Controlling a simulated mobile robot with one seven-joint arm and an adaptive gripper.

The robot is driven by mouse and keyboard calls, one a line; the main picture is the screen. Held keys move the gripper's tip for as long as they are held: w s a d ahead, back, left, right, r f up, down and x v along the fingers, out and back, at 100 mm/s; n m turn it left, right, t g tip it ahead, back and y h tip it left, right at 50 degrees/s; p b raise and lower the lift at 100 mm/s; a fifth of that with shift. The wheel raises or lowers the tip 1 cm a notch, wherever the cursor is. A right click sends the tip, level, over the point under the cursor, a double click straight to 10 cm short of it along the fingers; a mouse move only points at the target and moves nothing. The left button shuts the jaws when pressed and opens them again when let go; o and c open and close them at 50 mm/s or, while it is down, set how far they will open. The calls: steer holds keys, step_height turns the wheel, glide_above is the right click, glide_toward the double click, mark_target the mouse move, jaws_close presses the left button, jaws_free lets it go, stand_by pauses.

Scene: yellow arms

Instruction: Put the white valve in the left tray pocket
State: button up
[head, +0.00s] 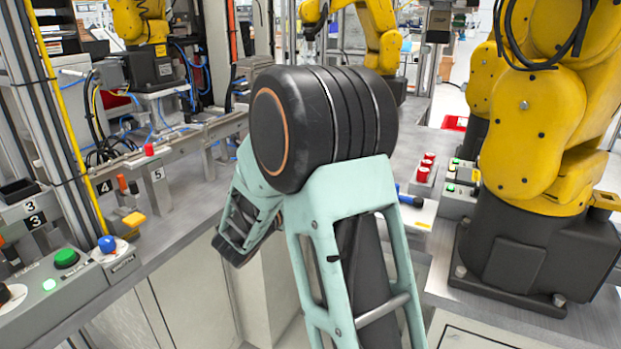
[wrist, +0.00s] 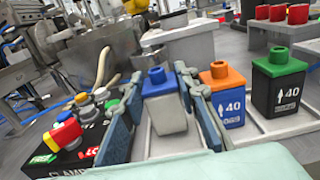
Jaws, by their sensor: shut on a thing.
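In the wrist view, my gripper (wrist: 161,88) has its two blue-grey fingers on either side of the white valve (wrist: 166,117), shut on it. The valve has a pale body and a blue cap and looks roughly upright. Below and around it is the pale tray (wrist: 258,131). The valve is at the tray's left side; I cannot tell whether its base touches the pocket floor. In the head view my arm hides the valve and the tray.
A blue valve with an orange cap (wrist: 228,104) and a black valve with a green cap (wrist: 279,90) stand close to the right. A black box with coloured buttons (wrist: 70,150) is close on the left. A yellow robot arm (head: 540,110) stands at right.

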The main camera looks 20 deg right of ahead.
steer(key=shift+f+b, duration=0.4)
steer(key=shift+f, duration=0.1)
steer(key=o, duration=1.3)
steer(key=shift+c, duration=0.2)
steer(key=v, duration=1.2)
